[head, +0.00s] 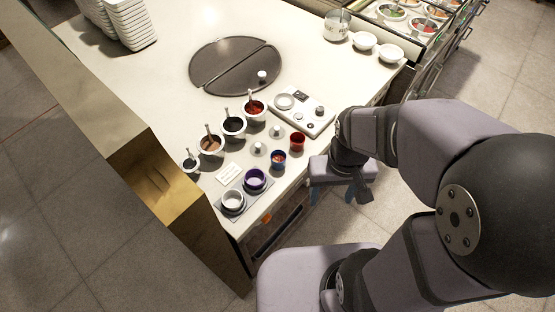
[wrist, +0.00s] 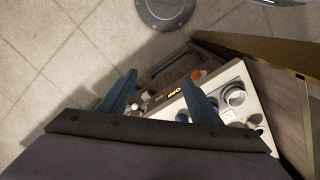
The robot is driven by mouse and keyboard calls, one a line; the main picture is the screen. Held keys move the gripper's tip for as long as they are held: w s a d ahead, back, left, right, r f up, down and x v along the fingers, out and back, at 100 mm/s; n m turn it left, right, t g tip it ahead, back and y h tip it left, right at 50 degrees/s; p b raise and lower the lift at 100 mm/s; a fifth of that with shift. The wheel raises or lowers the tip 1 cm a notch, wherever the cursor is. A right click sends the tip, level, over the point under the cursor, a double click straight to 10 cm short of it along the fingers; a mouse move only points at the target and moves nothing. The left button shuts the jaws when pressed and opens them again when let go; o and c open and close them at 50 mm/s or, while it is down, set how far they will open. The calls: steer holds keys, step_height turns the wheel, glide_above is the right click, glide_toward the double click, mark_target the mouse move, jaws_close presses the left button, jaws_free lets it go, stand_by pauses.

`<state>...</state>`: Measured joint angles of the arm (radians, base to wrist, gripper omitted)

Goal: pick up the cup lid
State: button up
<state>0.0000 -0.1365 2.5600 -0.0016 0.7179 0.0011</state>
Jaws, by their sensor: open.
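Two small pale lid-like pieces with knobs, one nearer (head: 257,148) and one farther (head: 277,131), sit on the white counter in the head view. I cannot tell which is the cup lid. My gripper (head: 333,195) is right of the cups, beyond the counter edge. It is open and empty, with its blue fingers apart. In the wrist view my gripper (wrist: 158,78) points toward the counter's front side, and the lids cannot be made out.
A white well (head: 233,201) and a purple well (head: 256,180) sit at the near corner. Several sauce bowls with spoons, including a red one (head: 254,110), line the counter. A white panel (head: 305,112) and a dark round plate (head: 235,65) lie farther back.

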steer(key=shift+w, duration=0.1)
steer(key=shift+c, duration=0.5)
steer(key=m+t+b, duration=0.1)
steer(key=m+b, duration=0.3)
steer(key=b, duration=0.3)
glide_above(257, 145)
steer(key=s, duration=0.1)
step_height(257, 145, down, 9)
steer(key=shift+h, duration=0.3)
steer(key=shift+w+f+p, duration=0.25)
steer(key=shift+f+p, duration=0.75)
steer(key=shift+f, duration=0.8)
steer(key=shift+w+f+p, duration=0.2)
steer(key=shift+f+p, duration=0.75)
steer(key=shift+f, duration=0.8)
steer(key=c, duration=0.7)
